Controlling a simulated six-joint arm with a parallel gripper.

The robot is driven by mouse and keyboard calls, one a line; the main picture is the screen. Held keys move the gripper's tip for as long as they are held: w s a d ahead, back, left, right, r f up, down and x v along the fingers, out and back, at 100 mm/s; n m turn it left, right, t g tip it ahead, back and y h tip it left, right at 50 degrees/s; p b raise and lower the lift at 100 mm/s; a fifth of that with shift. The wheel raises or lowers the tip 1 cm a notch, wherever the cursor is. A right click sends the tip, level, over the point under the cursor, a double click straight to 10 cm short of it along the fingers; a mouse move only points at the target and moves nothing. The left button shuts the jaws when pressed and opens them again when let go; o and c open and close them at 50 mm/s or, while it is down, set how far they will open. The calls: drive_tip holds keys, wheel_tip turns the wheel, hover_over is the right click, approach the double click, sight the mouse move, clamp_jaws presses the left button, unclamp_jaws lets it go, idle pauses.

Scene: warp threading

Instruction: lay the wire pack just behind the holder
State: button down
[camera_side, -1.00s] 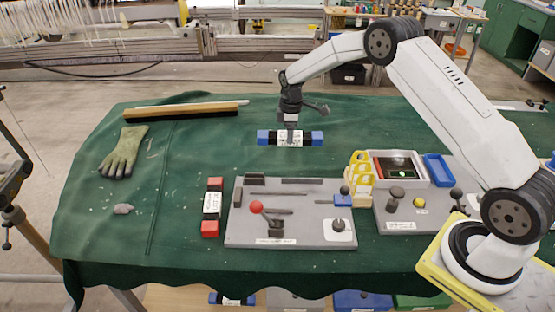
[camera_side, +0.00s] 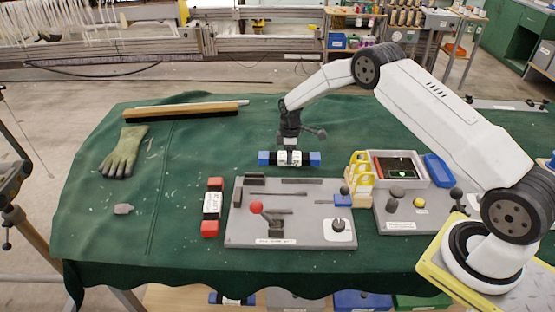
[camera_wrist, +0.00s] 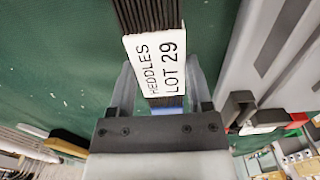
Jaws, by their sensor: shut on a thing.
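The wire pack (camera_side: 267,158) is a dark bar with blue ends and a white label. My gripper (camera_side: 289,152) is shut on its middle, from above. In the wrist view the pack's label (camera_wrist: 160,62) reads "HEDDLES LOT 29" and sits between the two grey fingers of my gripper (camera_wrist: 162,75). In the side view the pack shows just beyond the back edge of the grey board (camera_side: 325,217), which carries a red-knobbed lever, slots and a round post. The pack runs about parallel to that edge. I cannot tell whether it touches the green cloth. Which part is the holder is not marked legibly.
A red-ended pack (camera_side: 211,206) lies left of the board. A yellow rack (camera_side: 360,171) and a second grey panel (camera_side: 405,215) stand to the right. A glove (camera_side: 124,151), a brush (camera_side: 182,110) and a grey lump (camera_side: 123,209) lie left. The green cloth (camera_side: 190,160) between is clear.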

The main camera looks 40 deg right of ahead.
drive_tip(key=shift+f, duration=0.55)
drive_tip(key=shift+f, duration=0.15)
unclamp_jaws()
wheel_tip(320, 180, up, 12)
drive_tip(key=shift+r, duration=0.1)
idle(0.6)
idle(0.4)
drive_tip(key=shift+r, duration=0.1)
